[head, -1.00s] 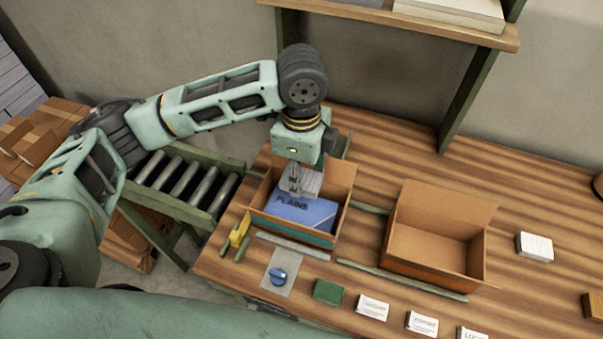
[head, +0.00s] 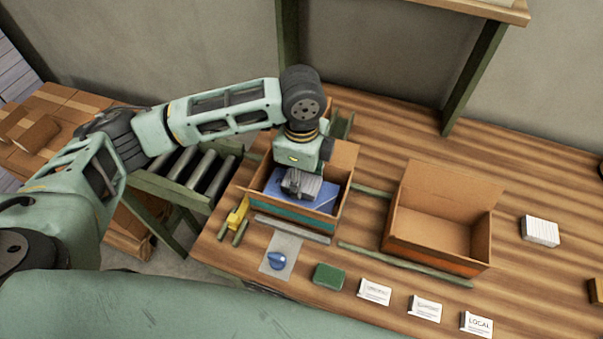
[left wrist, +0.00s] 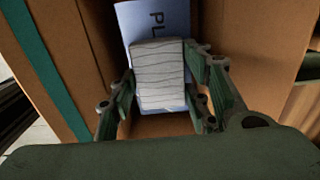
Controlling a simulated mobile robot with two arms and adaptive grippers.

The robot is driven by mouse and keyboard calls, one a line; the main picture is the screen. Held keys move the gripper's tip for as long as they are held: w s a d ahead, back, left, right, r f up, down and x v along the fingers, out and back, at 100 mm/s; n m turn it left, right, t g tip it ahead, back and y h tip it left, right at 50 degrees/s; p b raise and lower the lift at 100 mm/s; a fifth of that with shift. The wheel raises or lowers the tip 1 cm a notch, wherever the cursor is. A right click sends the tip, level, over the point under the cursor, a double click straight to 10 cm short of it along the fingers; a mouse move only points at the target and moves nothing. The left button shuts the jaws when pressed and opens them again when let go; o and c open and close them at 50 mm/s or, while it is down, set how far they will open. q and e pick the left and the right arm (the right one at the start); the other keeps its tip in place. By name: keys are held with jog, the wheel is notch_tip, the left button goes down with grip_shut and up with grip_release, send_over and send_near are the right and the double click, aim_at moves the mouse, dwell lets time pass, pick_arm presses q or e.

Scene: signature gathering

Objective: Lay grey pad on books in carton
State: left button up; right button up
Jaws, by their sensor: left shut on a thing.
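The grey pad (left wrist: 160,75), a light block with wavy lines, is between the fingers of my left gripper (left wrist: 165,108), which is shut on it. In the head view my left gripper (head: 302,182) points down into the left carton (head: 292,229), with the pad (head: 315,188) over the blue book (head: 318,199). The book's printed cover (left wrist: 180,18) also shows past the pad in the left wrist view. I cannot tell whether the pad touches the book. Other books below are hidden. My right gripper is not in view.
An open, empty carton (head: 437,257) stands to the right. A yellow tool (head: 238,213) lies left of the filled carton. A blue knob (head: 277,260), a green block (head: 329,276) and small cards (head: 375,291) lie along the front. A white stack (head: 539,231) is at the right.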

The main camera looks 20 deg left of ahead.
pick_arm(q)
jog(key=shift+f, duration=0.1)
dwell(0.3)
jog(key=shift+f, duration=0.6)
jog(key=o, duration=1)
jog(key=shift+r, duration=0.1)
notch_tip(320, 180, up, 9)
jog(key=p, duration=1)
notch_tip(320, 180, up, 8)
jog(key=shift+f+p, duration=0.1)
jog(key=shift+p, duration=0.6)
